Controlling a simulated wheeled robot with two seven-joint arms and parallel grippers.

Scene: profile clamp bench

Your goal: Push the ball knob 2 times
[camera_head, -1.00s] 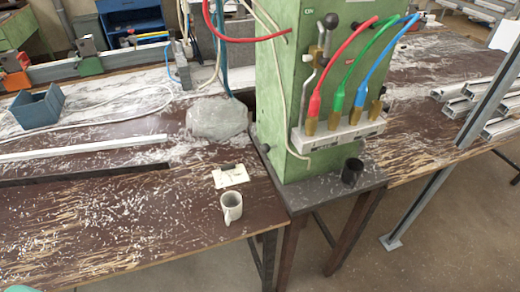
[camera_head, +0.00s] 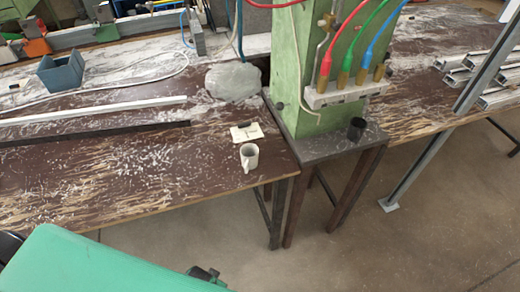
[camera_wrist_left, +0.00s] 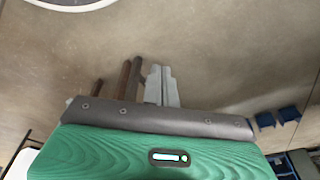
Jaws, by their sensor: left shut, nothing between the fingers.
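My left arm comes in at the bottom left of the head view, over the floor in front of the bench, well short of the machine. My left gripper (camera_wrist_left: 160,68) shows in the left wrist view as two pale grey fingers close together, with nothing between them and floor beyond. My right gripper is not in view.
Red, green and blue hoses run into a pale manifold (camera_head: 345,94) on the machine. A white mug (camera_head: 249,157) stands near the front edge of the workbench (camera_head: 130,190).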

